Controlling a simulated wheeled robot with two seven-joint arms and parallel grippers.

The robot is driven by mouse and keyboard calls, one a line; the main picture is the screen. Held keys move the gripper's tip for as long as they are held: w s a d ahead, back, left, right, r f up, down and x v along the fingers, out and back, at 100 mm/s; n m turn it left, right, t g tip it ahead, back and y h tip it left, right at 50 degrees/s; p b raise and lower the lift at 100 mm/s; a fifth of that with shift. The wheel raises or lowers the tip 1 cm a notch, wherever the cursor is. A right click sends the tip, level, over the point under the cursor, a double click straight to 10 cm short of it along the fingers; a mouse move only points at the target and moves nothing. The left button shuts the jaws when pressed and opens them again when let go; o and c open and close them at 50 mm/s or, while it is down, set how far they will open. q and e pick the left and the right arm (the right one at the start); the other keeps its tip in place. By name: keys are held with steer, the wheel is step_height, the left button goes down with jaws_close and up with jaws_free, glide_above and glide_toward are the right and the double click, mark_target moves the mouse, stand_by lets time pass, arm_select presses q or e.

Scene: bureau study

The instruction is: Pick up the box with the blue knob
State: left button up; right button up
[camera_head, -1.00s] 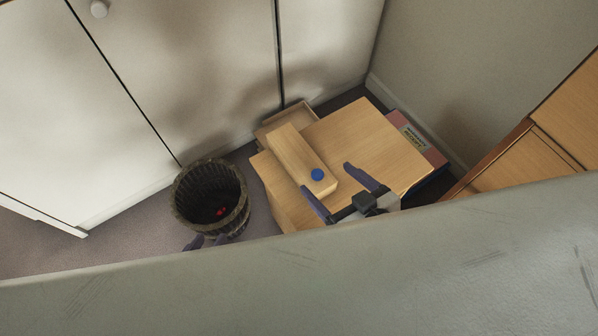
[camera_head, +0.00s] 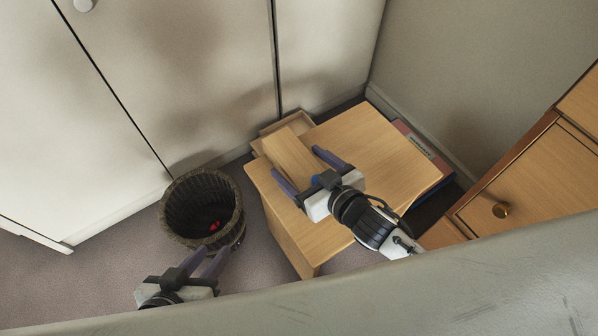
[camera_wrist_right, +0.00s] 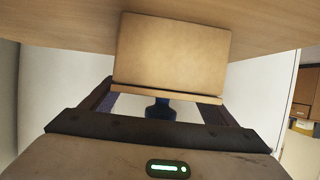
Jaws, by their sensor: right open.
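The long wooden box (camera_head: 288,152) lies on the small wooden cabinet's top. My left gripper (camera_head: 214,243) is open and empty, low beside the basket.
The cabinet (camera_head: 385,150) has an open drawer (camera_head: 270,128) at its back left. A dark wicker basket (camera_head: 180,232) with a red item inside stands left of it. Binders (camera_head: 425,150) lie at its right. White cupboards stand behind, and a wooden unit (camera_head: 530,185) at right.

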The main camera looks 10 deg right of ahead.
steer(key=shift+w+a+f, duration=0.15)
steer(key=shift+w+a, duration=0.05)
steer(key=shift+w, duration=0.15)
steer(key=c, duration=1.4)
